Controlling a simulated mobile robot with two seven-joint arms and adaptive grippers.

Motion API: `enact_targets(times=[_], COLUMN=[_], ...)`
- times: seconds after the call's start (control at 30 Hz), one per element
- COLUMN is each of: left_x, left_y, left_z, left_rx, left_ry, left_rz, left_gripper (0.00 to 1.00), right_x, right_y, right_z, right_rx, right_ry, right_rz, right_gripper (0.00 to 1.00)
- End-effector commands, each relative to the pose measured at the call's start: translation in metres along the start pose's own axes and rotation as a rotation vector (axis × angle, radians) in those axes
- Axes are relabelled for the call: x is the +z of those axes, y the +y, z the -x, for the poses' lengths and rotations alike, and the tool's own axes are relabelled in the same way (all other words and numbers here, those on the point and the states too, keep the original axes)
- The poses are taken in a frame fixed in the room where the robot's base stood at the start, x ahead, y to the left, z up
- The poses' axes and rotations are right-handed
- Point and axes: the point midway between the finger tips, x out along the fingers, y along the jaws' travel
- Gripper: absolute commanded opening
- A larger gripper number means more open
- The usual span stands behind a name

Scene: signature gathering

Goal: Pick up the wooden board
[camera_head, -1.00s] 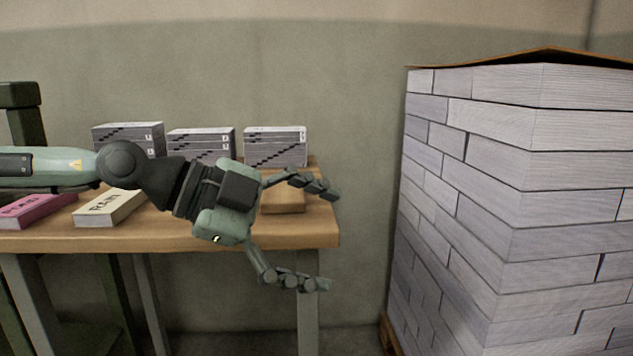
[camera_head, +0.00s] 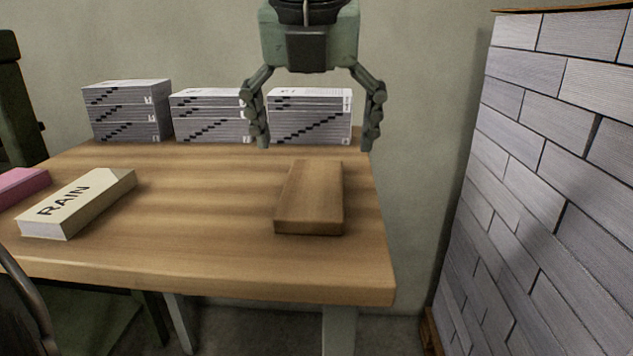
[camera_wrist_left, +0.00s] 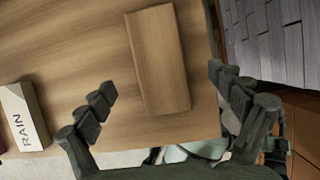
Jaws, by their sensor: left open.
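The wooden board (camera_head: 310,196) is a thick brown rectangular block lying flat near the right end of the wooden table (camera_head: 200,262). My left gripper (camera_head: 314,143) is open and empty, pointing down above the table, beyond and above the board in the head view. In the left wrist view the board (camera_wrist_left: 159,58) lies between and ahead of the two spread fingers (camera_wrist_left: 163,90), touching neither. My right gripper is not in view.
Several stacked booklets (camera_head: 126,110) stand along the table's back edge, close behind my left gripper. A cream block marked RAIN (camera_head: 78,203) and a pink block (camera_head: 20,186) lie at left. A tall paper stack (camera_head: 560,150) stands right of the table. The table around the board is clear.

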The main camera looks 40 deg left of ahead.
Motion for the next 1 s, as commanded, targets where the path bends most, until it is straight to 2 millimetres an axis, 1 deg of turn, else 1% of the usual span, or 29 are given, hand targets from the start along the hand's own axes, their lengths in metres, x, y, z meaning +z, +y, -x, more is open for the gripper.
enact_targets(times=[0.03,0.13,0.4,0.53,0.73,0.77,1.0], left_x=[-0.001,-0.002,-0.006,-0.005,-0.005,-0.005,-0.005], left_y=[0.000,0.001,0.004,0.004,0.004,0.004,0.004], left_z=[-0.008,-0.019,-0.057,-0.065,-0.066,-0.066,-0.065], left_rx=[-0.001,-0.002,-0.004,-0.006,-0.006,-0.006,-0.006], left_ry=[0.004,0.005,0.005,0.002,0.001,0.001,0.001], left_rz=[-0.001,0.000,0.002,0.004,0.005,0.005,0.005], left_gripper=[0.93,0.93,0.93,0.93,0.93,0.92,0.62], right_x=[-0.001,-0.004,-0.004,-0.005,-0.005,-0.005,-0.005], right_y=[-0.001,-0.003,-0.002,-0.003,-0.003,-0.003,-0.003], right_z=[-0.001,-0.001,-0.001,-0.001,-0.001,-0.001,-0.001], right_rx=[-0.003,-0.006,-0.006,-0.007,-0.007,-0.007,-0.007], right_ry=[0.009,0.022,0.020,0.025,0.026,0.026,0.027], right_rz=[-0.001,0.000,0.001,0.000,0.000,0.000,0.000], right_gripper=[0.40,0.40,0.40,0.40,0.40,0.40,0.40])
